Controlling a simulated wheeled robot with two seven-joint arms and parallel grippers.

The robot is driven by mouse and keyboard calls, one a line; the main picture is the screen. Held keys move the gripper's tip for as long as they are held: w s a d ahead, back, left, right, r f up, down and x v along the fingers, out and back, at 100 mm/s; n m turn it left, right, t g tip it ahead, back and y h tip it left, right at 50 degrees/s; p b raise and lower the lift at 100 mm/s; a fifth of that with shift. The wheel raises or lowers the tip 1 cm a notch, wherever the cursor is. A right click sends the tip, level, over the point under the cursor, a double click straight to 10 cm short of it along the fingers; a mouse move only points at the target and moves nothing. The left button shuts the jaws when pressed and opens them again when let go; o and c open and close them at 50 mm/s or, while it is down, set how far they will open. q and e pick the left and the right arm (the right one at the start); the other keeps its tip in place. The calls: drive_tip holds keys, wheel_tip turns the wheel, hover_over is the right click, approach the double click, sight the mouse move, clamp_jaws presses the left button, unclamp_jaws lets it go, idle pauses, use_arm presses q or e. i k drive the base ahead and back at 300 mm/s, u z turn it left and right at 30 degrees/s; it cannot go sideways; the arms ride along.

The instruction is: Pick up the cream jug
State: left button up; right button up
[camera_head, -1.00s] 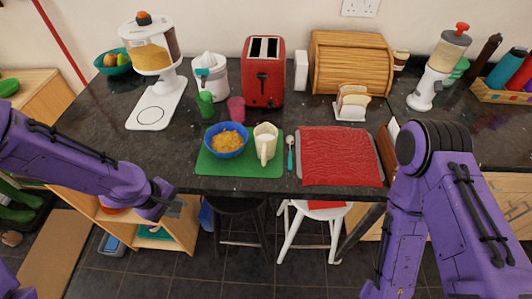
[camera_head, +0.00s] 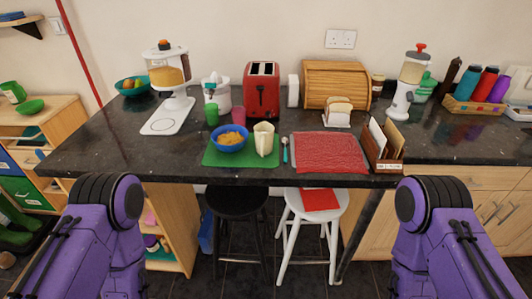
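The cream jug (camera_head: 264,139) stands upright on the right part of a green placemat (camera_head: 222,161) on the dark granite counter. Its handle faces the front. A blue bowl of cereal (camera_head: 231,138) stands just left of it on the same mat. Both my purple arms show in the lower corners, well short of the counter. Neither gripper shows in the frame now, and the jug is free of both.
A teal spoon (camera_head: 285,150) lies just right of the mat, beside a red cloth mat (camera_head: 328,153). Green (camera_head: 212,115) and pink (camera_head: 239,116) cups stand behind the bowl. A red toaster (camera_head: 261,87) is at the back. Black (camera_head: 237,200) and white (camera_head: 312,212) stools stand in front.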

sight(264, 142)
drive_tip(key=z, duration=0.75)
drive_tip(key=i, duration=0.75)
drive_tip(key=u, duration=0.65)
